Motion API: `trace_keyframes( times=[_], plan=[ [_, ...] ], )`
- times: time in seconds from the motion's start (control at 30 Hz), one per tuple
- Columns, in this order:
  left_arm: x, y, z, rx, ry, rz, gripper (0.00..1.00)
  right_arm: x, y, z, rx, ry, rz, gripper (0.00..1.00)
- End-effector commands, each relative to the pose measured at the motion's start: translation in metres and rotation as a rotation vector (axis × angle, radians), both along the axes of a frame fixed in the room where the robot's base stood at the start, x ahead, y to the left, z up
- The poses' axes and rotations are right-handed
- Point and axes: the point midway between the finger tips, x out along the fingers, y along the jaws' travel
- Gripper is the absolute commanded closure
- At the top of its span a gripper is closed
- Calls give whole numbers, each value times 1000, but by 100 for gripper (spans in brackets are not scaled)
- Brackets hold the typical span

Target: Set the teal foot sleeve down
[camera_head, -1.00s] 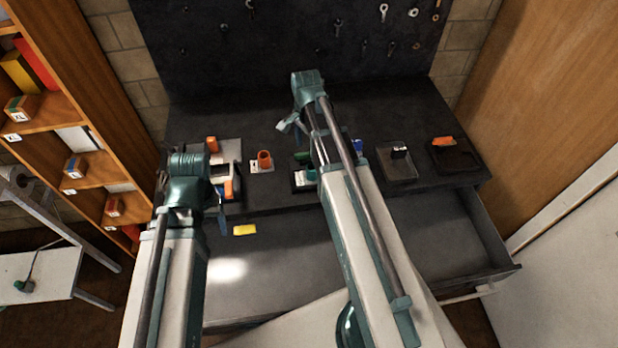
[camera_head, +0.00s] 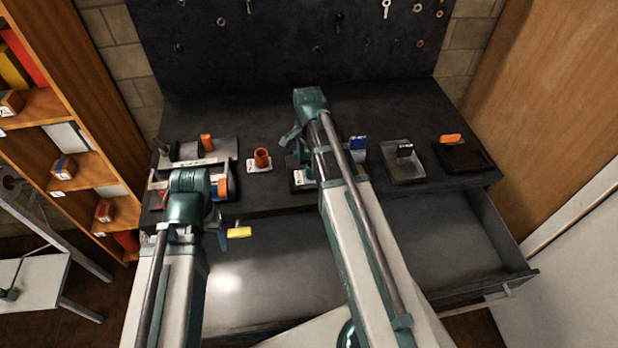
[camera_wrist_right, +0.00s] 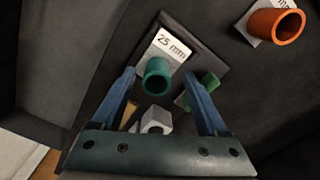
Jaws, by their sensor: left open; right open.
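The teal foot sleeve (camera_wrist_right: 157,77) shows in the right wrist view as a short tube, its open end facing the camera. It is at the black tray (camera_wrist_right: 205,58) with the "25 mm" label. My right gripper (camera_wrist_right: 160,82) is open, its blue fingers on either side of the sleeve with visible gaps. A second green piece (camera_wrist_right: 205,90) is by the right finger. In the head view my right arm hides the sleeve; part of the tray's label (camera_head: 303,178) shows. My left gripper (camera_head: 222,240) is open, partly hidden by its own wrist, over the open drawer.
An orange sleeve (camera_head: 262,157) stands on a small labelled plate left of the tray. A grey hexagonal part (camera_wrist_right: 157,121) is between my right fingers' bases. A yellow piece (camera_head: 239,232) is beside my left gripper. Other trays (camera_head: 403,171) stand to the right. The open drawer (camera_head: 450,245) is in front.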

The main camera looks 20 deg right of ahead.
Motion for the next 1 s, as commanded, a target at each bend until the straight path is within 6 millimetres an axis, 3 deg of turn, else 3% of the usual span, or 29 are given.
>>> trace_keyframes(
  times=[0.03, 0.23, 0.57, 1.0],
  plan=[
    [0, 0, -12, 0, 0, 0, 29, -1, -2, -12, 0, 0, -1, 24],
    [0, 0, -36, 0, 0, 1, 29, -3, -4, -36, 0, 0, 1, 24],
    [0, 0, -38, 0, 0, 1, 29, -2, -4, -38, 0, 0, 1, 24],
    [0, 0, -38, 0, 0, 1, 29, -2, -4, -38, 0, 0, 1, 100]
  ],
)
